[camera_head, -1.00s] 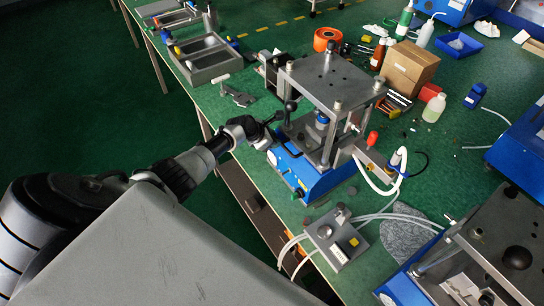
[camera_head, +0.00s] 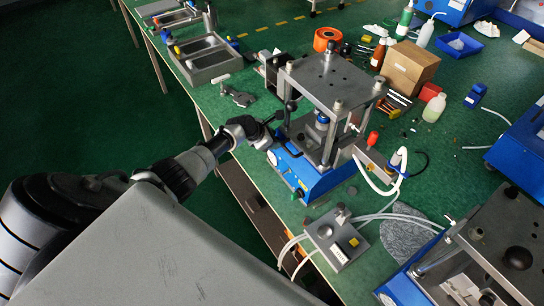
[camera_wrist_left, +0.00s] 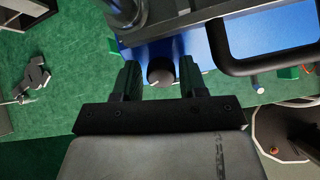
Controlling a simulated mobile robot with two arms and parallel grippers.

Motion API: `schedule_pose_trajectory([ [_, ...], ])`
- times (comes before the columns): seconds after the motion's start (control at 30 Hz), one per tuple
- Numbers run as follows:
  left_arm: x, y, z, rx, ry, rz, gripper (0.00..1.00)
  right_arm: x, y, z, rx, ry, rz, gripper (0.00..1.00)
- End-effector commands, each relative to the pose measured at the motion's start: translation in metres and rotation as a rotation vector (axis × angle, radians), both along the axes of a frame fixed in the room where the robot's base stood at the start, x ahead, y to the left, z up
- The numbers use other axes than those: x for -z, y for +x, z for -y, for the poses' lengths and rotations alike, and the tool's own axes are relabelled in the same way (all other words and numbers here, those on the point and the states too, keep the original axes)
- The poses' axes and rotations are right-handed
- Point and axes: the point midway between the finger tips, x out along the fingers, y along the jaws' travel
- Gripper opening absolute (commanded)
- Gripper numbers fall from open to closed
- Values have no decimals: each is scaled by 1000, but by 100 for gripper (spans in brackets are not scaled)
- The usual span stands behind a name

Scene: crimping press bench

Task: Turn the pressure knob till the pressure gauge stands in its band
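The pressure knob (camera_wrist_left: 160,72) is a small dark round knob with a pale mark, on the front of the blue press base (camera_head: 318,180). My left gripper (camera_wrist_left: 160,76) has one finger on each side of the knob in the left wrist view. Narrow gaps show between the knob and the fingers, so it looks open around it. In the head view my left gripper (camera_head: 268,130) is at the press's left front, and the knob is hidden. I cannot pick out the pressure gauge for certain, and no needle or band is readable. My right gripper is not in view.
A black bar handle (camera_wrist_left: 270,55) stands close to the right of my left fingers, and a metal post (camera_wrist_left: 125,12) is close above. A control box (camera_head: 336,238) with hoses is at the press's lower right. Grey trays (camera_head: 208,58) stand at the back left.

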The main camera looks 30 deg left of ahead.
Motion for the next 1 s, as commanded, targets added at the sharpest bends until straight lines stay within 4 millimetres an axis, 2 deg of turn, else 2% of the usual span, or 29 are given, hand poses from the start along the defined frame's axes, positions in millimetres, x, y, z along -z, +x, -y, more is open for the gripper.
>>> schedule_pose_trajectory([
  [0.13,-4,-2,-1,1,0,-1,42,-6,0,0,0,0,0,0],
  [0.47,-26,-20,-8,1,0,-3,42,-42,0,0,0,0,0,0],
  [0.8,-42,-38,-15,1,1,-1,42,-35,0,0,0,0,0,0],
  [1.0,-44,-38,-15,1,0,-1,42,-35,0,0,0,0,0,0],
])
